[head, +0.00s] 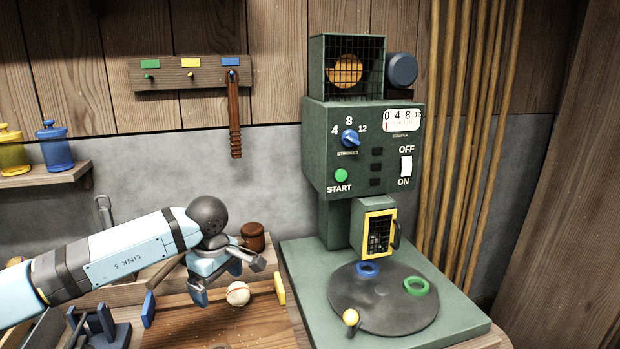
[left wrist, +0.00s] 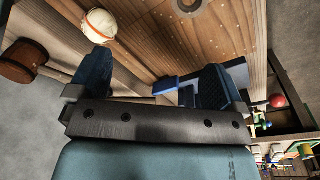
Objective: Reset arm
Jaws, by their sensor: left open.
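My left arm reaches in from the left in the head view, and its gripper (head: 229,281) hangs over the wooden bench. The jaws are apart with nothing between them. A white ball with an orange-red band (head: 238,293) lies on the bench just below the gripper; whether they touch is unclear. In the left wrist view the two dark fingers (left wrist: 154,82) stand wide apart, with the ball (left wrist: 100,24) beyond the left finger. My right gripper is in neither view.
A green machine (head: 340,150) with a round dark plate (head: 385,310) stands right of the gripper. A brown mallet (head: 252,236) lies behind it. A blue block (head: 148,309) and a yellow block (head: 280,289) flank the bench board. A peg rack (head: 190,73) hangs on the wall.

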